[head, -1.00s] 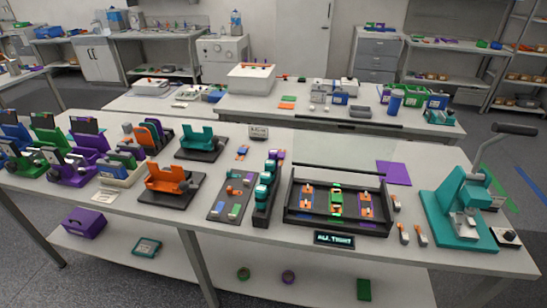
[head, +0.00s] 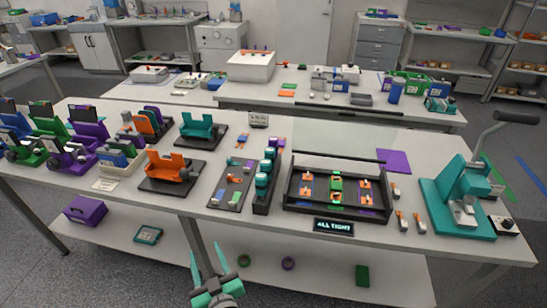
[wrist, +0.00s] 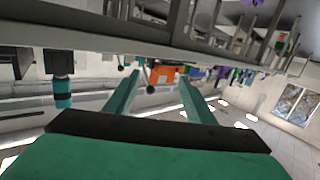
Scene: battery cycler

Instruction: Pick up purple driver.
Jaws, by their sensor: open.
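I cannot make out a clear purple driver in either view.
The table (head: 330,236) carries a black tray (head: 300,208), a teal press (head: 450,205), an orange cradle (head: 172,168), a teal cradle (head: 200,126) and several coloured stands at left. A purple box (head: 85,210) sits on the lower shelf. A purple mat (head: 394,161) lies flat.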

